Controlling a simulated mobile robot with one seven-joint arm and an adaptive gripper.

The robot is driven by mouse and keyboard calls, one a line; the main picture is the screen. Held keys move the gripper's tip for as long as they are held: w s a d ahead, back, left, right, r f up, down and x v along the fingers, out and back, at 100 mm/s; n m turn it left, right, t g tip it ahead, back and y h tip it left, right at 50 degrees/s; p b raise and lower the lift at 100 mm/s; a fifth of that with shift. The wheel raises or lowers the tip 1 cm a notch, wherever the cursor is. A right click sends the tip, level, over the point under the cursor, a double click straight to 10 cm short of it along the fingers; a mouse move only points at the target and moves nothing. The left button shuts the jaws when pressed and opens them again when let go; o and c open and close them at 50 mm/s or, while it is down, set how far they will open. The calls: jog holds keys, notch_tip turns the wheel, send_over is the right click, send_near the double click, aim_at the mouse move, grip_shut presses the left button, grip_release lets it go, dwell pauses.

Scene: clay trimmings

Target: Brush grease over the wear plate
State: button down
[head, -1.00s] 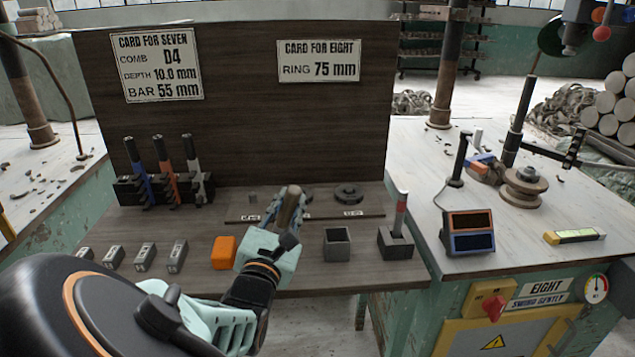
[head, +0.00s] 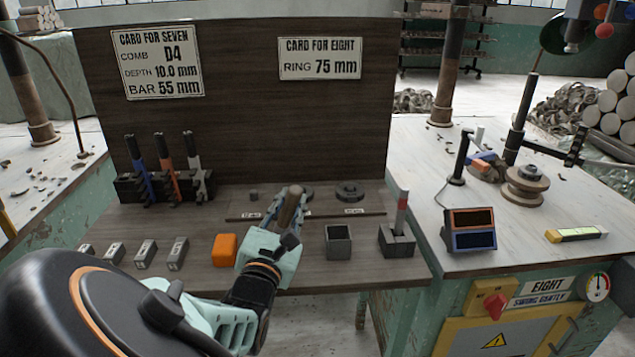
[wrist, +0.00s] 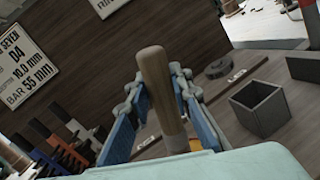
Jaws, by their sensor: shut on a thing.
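My gripper (head: 288,215) is shut on a wooden-handled tool (head: 291,205), held above the dark workbench. In the wrist view the tool's rounded wooden handle (wrist: 156,80) stands up between the blue finger pads, with a paler metal-like collar lower down. Its working end is hidden behind the gripper, so I cannot see bristles. An open grey square pot (head: 339,241) stands to the right of my gripper, apart from it; it also shows in the wrist view (wrist: 260,108). I cannot tell which surface is the wear plate, and I can make out no grease.
An orange block (head: 224,250) and several small grey blocks (head: 146,254) lie left of my gripper. A rack (head: 165,188) holds three combs. Dark rings (head: 349,190) lie behind. A grey holder (head: 397,243) stands right of the pot. The right bench (head: 510,250) carries a spindle and display.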

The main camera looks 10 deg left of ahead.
jog(key=shift+f, duration=0.35)
dwell(0.6)
jog(key=shift+r, duration=0.15)
notch_tip(320, 180, up, 7)
jog(key=p, duration=0.6)
jog(key=shift+p, duration=0.4)
jog(key=shift+s, duration=0.15)
